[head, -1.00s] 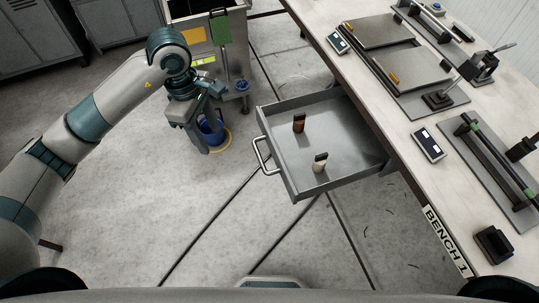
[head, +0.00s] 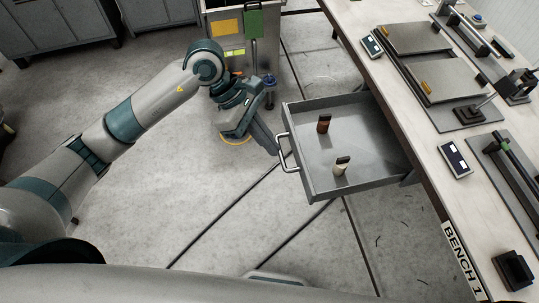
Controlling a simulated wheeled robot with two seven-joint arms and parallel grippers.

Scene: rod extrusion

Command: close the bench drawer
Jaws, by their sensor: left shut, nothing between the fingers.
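The bench drawer (head: 352,187) is a grey metal tray that stands pulled out from the bench (head: 428,185), with a bar handle (head: 284,155) on its left-facing front. A brown-and-black item (head: 323,124) and a pale item with a black top (head: 341,166) stand inside it. My left gripper (head: 272,148) is shut and empty. It points down and right, with its tips just left of the handle in the picture; I cannot tell whether they touch it. My right gripper is not in view.
On the bench top are flat metal plates (head: 446,75), small scales (head: 455,160), a black block (head: 514,269) and long fixtures. A grey bin or cart (head: 229,45) stands behind my left gripper. The floor (head: 225,210) in front of the drawer is clear.

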